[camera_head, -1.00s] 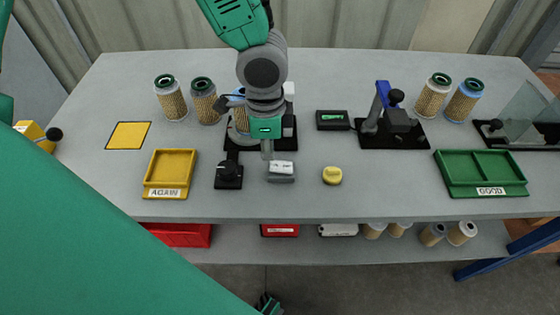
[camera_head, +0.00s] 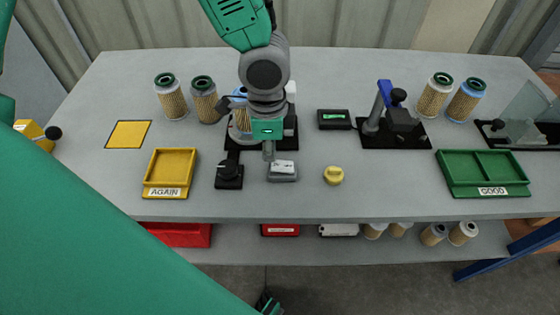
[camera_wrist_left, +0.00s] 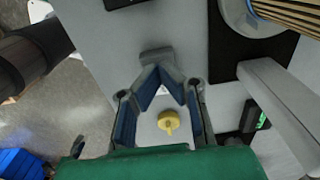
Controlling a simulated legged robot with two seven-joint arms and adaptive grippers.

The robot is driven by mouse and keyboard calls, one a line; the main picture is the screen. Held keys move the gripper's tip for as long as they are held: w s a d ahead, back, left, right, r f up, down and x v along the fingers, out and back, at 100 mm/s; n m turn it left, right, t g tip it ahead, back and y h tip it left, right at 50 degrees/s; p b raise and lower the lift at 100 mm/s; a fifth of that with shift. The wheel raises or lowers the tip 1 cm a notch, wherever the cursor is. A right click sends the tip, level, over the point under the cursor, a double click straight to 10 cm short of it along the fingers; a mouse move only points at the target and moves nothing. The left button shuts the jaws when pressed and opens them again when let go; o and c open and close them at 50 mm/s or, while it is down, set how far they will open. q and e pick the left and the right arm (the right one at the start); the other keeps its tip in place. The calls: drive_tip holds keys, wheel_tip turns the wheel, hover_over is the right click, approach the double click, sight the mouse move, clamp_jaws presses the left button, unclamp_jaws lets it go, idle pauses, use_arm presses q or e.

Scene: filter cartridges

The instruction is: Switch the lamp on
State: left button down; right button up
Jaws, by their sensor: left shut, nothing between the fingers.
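My left gripper (camera_head: 269,157) is shut and empty, pointing down at the back edge of a small grey box with a white top (camera_head: 283,170), which looks like a switch. I cannot tell whether the fingertips touch it. In the left wrist view the blue-padded fingers (camera_wrist_left: 161,72) meet at their tips just in front of the grey box (camera_wrist_left: 156,55). No lamp is plainly recognisable; a stand on a black base (camera_head: 285,143) behind the gripper is partly hidden by it. My right gripper is not clearly seen.
A yellow tray (camera_head: 150,178) and a green tray (camera_head: 445,172) lie further out. Filter cartridges (camera_head: 171,100) stand at the back. The front table strip is clear.

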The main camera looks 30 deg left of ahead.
sight(273, 164)
use_arm(q)
drive_tip(key=shift+d+f+b, duration=0.3)
drive_tip(key=shift+d+f, duration=0.05)
drive_tip(key=shift+d, duration=0.4)
drive_tip(key=shift+a+f, duration=0.5)
drive_tip(key=shift+a, duration=0.1)
drive_tip(key=shift+d+f+b, duration=0.15)
drive_tip(key=shift+b, duration=0.25)
drive_tip(key=shift+d, duration=0.3)
use_arm(e)
drive_tip(key=shift+d+f, duration=0.5)
drive_tip(key=shift+f, duration=0.35)
use_arm(q)
drive_tip(key=r+p, duration=0.1)
drive_tip(key=p, duration=0.1)
drive_tip(key=r+p, duration=0.1)
drive_tip(key=r, duration=0.1)
drive_tip(key=shift+a+r+p, duration=0.3)
drive_tip(key=shift+a+p, duration=0.05)
drive_tip(key=shift+p, duration=0.05)
drive_tip(key=r+p, duration=0.3)
drive_tip(key=shift+d+r+p, duration=0.2)
drive_tip(key=shift+r+p, duration=0.15)
drive_tip(key=shift+p, duration=0.05)
use_arm(e)
wheel_tip(273, 164, up, 8)
drive_tip(key=shift+f, duration=0.25)
